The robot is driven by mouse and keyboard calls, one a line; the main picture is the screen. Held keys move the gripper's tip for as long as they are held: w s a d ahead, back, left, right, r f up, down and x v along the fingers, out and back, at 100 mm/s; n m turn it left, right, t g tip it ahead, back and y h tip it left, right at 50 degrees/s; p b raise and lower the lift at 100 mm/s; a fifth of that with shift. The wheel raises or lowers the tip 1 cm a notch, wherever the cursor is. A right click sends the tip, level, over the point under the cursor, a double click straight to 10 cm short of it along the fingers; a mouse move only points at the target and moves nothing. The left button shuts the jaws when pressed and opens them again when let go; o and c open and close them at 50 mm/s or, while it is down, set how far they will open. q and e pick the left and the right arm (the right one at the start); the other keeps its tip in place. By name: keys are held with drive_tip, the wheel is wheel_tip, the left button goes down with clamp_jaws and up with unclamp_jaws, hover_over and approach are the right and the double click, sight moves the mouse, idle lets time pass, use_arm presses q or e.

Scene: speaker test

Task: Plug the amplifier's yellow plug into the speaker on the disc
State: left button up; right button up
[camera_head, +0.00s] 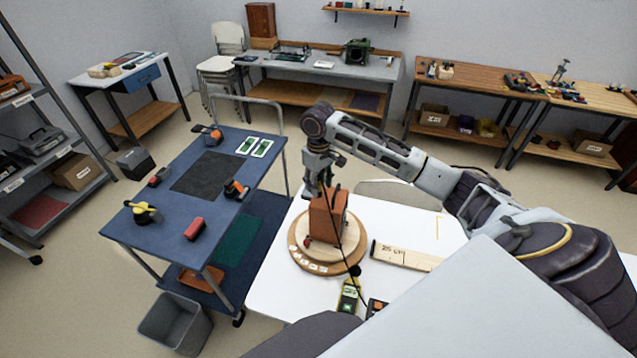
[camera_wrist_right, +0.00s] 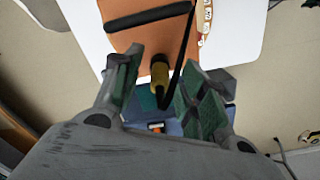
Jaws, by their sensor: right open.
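The orange-brown speaker (camera_head: 328,216) stands on the round wooden disc (camera_head: 299,258) on the white table. My right gripper (camera_head: 323,184) is over the speaker, pointing down. In the right wrist view my right gripper (camera_wrist_right: 163,74) is open, and the yellow plug (camera_wrist_right: 159,76) shows between its fingers. The plug is at the edge of the speaker (camera_wrist_right: 140,38); I cannot tell whether it is seated in a socket. A black cable (camera_wrist_right: 184,55) runs from the plug across the speaker. My left gripper is not in view.
A blue cart (camera_head: 180,226) with tools stands left of the white table (camera_head: 274,290), with a grey bin (camera_head: 174,322) below. My right arm crosses above the table's right side.

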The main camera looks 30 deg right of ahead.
wheel_tip(320, 180, up, 12)
idle(0.9)
drive_tip(key=shift+f, duration=0.1)
idle(0.6)
